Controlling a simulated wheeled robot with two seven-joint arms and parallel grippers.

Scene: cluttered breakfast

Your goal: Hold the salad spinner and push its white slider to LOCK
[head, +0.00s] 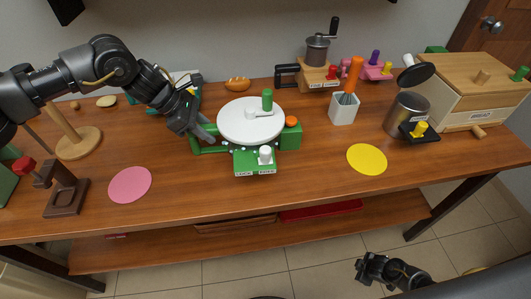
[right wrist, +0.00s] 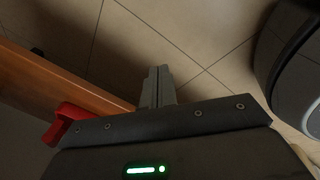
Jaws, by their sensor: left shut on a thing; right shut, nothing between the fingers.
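The salad spinner (head: 236,120) stands near the middle of the table, with a round white lid, a green crank knob and a green base. Its white slider (head: 265,154) sits on a green plate (head: 243,160) at the front, over the right-hand of two small labels; the left one seems to read LOCK. My left gripper (head: 204,137) is shut on the spinner's green handle (head: 212,151) at its left side; the fingers partly hide the grip. My right gripper (head: 362,271) is low in front of the table, away from the spinner; its closed, empty fingers show in the right wrist view (right wrist: 158,86).
A pink disc (head: 130,184) and a yellow disc (head: 367,159) lie flat either side of the spinner. A utensil holder (head: 344,108), a metal canister (head: 406,114) and a wooden box (head: 478,90) stand to the right. The table front edge lies between my right gripper and the spinner.

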